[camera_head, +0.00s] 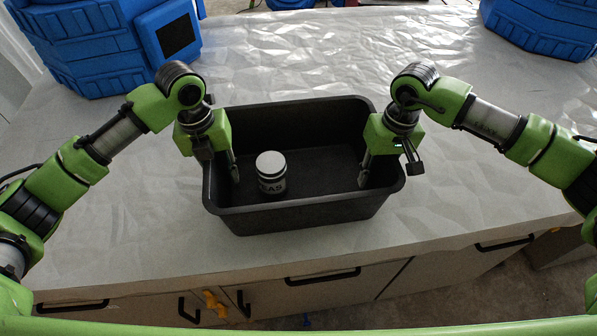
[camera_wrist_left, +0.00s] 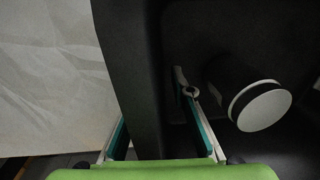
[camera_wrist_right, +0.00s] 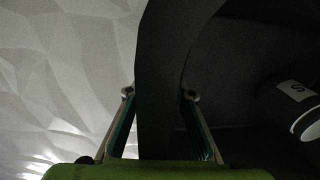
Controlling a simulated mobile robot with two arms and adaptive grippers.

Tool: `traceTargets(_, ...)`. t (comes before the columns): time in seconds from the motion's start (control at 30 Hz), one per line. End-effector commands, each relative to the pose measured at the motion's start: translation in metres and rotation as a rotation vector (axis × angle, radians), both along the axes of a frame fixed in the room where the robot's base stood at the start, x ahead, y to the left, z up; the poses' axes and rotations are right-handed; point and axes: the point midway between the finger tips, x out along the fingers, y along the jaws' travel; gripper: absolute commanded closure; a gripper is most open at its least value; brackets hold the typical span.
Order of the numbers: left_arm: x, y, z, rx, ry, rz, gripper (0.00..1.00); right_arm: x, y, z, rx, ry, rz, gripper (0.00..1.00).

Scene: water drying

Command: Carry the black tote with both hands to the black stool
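The black tote (camera_head: 300,215) stands on the pale counter, open side up. A dark jar with a white lid and lettered label (camera_head: 271,172) stands inside it, left of centre. My left gripper (camera_head: 219,170) is open astride the tote's left wall (camera_wrist_left: 140,90), one finger inside and one outside, with a gap on the inner side. My right gripper (camera_head: 388,172) is open astride the right wall (camera_wrist_right: 163,100), one finger on each side. The jar also shows in the left wrist view (camera_wrist_left: 262,106) and partly in the right (camera_wrist_right: 290,106). I see no black stool.
The crinkled pale counter (camera_head: 480,190) is clear right of and behind the tote. Large blue containers stand at the back left (camera_head: 95,50) and back right (camera_head: 545,25). Drawers with black handles (camera_head: 323,277) are below the front edge.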

Motion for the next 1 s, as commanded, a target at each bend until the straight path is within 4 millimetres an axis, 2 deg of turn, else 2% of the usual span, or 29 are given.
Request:
traceTargets(0.13,0.0,0.0,0.0,0.0,0.0,0.0,0.78,0.0,0.0,0.0,0.0,0.0,0.0,0.78)
traceTargets(0.17,0.0,0.0,0.0,0.0,0.0,0.0,0.8,0.0,0.0,0.0,0.0,0.0,0.0,0.8)
traceTargets(0.23,0.0,0.0,0.0,0.0,0.0,0.0,0.99,0.0,0.0,0.0,0.0,0.0,0.0,0.99)
traceTargets(0.27,0.0,0.0,0.0,0.0,0.0,0.0,1.0,0.0,0.0,0.0,0.0,0.0,0.0,1.0)
traceTargets(0.73,0.001,0.0,0.004,-0.001,-0.002,0.0,1.0,0.001,0.0,0.004,0.001,-0.003,0.0,1.0)
traceTargets(1.0,0.001,0.0,0.019,-0.002,-0.002,0.0,1.0,0.001,0.0,0.019,0.001,-0.003,0.0,1.0)
